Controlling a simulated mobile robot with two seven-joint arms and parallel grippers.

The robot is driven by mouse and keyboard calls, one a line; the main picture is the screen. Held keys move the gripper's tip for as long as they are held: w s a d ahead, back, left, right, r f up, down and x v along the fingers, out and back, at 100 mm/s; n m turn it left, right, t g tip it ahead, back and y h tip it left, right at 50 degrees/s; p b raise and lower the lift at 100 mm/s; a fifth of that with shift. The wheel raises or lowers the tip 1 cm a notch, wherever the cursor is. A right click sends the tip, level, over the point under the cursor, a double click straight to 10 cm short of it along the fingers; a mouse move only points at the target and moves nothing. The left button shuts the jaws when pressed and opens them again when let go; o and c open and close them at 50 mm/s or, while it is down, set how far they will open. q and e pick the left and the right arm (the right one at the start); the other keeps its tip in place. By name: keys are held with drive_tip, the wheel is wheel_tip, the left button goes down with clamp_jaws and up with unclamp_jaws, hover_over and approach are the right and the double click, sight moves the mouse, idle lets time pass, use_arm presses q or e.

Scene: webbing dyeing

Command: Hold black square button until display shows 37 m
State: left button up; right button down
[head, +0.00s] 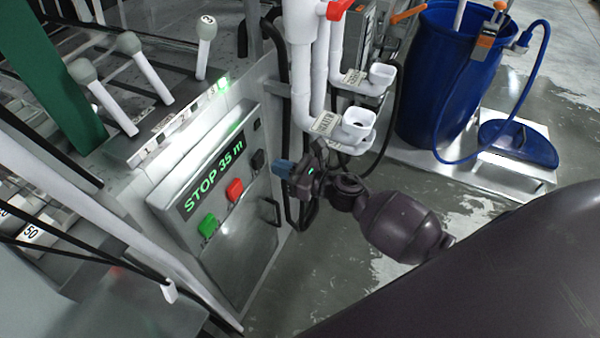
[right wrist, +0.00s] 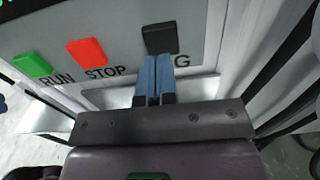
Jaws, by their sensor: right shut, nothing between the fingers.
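The control panel (head: 240,245) has a dark display (head: 212,176) that reads "STOP 35 m" in green. Below the display are a green button (head: 209,226), a red button (head: 234,190) and the black square button (head: 257,160). The black button also shows in the right wrist view (right wrist: 160,38). My right gripper (head: 278,168) is shut and empty, its blue fingertips just right of the black button, with a small gap showing in the head view. In the right wrist view the fingertips (right wrist: 157,60) overlap the button's lower edge. My left gripper is out of view.
White pipes with a red-handled valve (head: 337,9) and cups (head: 357,122) stand just behind my right gripper. A black handle (head: 270,212) sits on the panel's lower right. A blue barrel (head: 438,75) stands at the back right. White levers (head: 135,50) rise at upper left.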

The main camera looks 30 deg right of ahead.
sight(260, 161)
drive_tip(key=shift+x, duration=1.6)
